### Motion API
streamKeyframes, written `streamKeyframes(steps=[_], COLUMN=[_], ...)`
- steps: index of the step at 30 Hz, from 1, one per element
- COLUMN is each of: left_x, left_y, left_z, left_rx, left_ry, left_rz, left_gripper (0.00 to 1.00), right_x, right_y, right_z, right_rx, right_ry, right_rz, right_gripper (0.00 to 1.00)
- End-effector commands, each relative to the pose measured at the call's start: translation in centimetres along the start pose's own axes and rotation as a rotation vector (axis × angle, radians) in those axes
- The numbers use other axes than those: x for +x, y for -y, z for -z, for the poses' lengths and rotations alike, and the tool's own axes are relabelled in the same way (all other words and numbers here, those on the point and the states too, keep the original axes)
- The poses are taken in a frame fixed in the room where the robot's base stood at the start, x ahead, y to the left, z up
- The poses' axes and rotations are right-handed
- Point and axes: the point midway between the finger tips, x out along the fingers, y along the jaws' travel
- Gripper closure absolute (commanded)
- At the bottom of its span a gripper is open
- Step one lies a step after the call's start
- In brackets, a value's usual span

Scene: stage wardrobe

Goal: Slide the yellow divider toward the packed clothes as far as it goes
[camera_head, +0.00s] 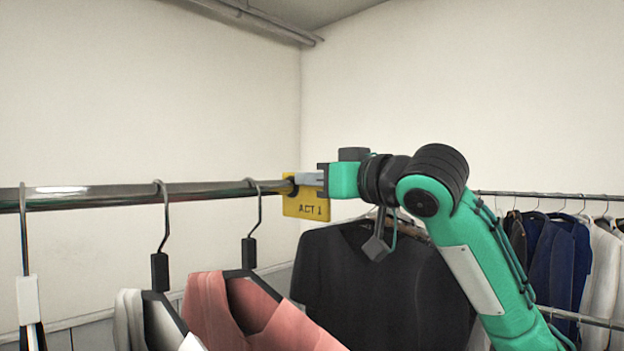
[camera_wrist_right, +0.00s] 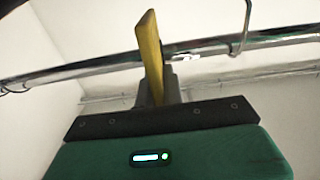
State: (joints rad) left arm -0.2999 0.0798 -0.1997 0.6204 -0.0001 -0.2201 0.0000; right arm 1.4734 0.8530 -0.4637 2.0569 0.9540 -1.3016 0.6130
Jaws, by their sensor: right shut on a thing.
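The yellow divider (camera_head: 305,208), a plate marked "ACT 1", hangs on the metal rail (camera_head: 110,195) in the head view. My right gripper (camera_head: 309,180) reaches it from the right and is shut on it at rail height. In the right wrist view the divider (camera_wrist_right: 150,50) shows nearly edge-on, rising from the jaws (camera_wrist_right: 162,92) in front of the rail (camera_wrist_right: 90,68). My left gripper is out of view.
Hanger hooks (camera_head: 252,215) stand spaced along the rail left of the divider, with bare rail between them. One hook (camera_wrist_right: 246,25) shows right of the divider in the wrist view. A second rack with several garments (camera_head: 560,260) stands at the back right.

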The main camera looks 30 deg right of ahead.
Motion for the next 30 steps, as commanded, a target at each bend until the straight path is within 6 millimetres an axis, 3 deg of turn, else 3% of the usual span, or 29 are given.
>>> streamKeyframes(steps=[18, 24, 30], left_x=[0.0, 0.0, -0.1], left_y=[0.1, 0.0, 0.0], left_z=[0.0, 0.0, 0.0], left_rx=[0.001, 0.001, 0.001], left_ry=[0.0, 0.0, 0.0], left_rz=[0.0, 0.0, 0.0], left_gripper=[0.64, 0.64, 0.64], right_x=[0.0, 0.0, 0.0], right_y=[-13.2, -15.5, -16.0], right_z=[0.0, 0.1, 0.1], right_rx=[0.005, 0.002, 0.001], right_ry=[0.0, -0.001, -0.001], right_rz=[-0.004, -0.003, -0.003], right_gripper=[1.0, 1.0, 1.0])
